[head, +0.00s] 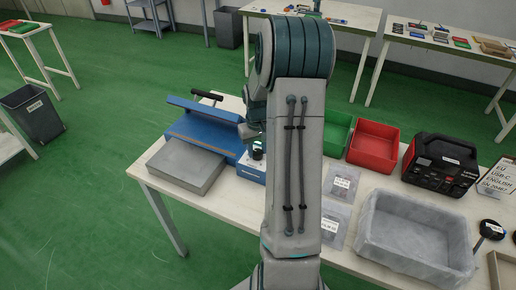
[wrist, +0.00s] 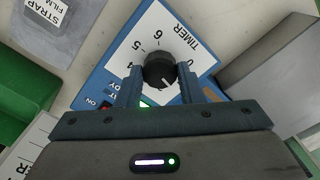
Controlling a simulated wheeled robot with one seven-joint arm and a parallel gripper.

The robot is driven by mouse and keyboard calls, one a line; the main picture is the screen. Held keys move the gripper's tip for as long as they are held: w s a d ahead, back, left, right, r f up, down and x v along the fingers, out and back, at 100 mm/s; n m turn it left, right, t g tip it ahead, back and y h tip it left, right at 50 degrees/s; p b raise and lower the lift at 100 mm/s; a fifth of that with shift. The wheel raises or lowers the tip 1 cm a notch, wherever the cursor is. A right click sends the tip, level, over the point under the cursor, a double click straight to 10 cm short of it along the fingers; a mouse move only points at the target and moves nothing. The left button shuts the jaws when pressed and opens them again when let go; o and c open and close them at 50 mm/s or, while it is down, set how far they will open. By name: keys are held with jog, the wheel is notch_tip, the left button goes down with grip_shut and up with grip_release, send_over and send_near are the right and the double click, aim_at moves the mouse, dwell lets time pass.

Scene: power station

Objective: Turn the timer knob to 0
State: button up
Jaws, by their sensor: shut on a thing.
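The timer knob (wrist: 158,66) is round and black, on a white dial plate (wrist: 133,45) marked TIMER, with the digits 4, 5, 6 and 0 showing. A small white mark shows on the knob's near side; I cannot tell exactly which number it points to. My gripper (wrist: 160,80) has one finger on each side of the knob and is shut on it. In the head view the knob (head: 257,153) shows small on the front of the blue sealing machine (head: 205,131), just left of my arm. My fingers are mostly hidden there.
A grey platform (head: 185,165) stands in front of the blue machine. Green (head: 337,132) and red (head: 373,142) bins, a black power unit (head: 440,163) and a clear grey tub (head: 385,238) are to the right. Labelled bags (head: 340,182) lie near my arm.

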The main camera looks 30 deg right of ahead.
aim_at(257, 151)
jog(key=n, duration=0.5)
jog(key=shift+w+r+n, duration=0.25)
jog(key=shift+n, duration=0.05)
jog(key=n+p, duration=0.1)
jog(key=n, duration=0.4)
jog(key=shift+n, duration=0.3)
jog(key=o, duration=1)
jog(key=shift+f, duration=0.1)
jog(key=shift+s, duration=0.1)
notch_tip(257, 151, up, 14)
jog(key=shift+f, duration=0.15)
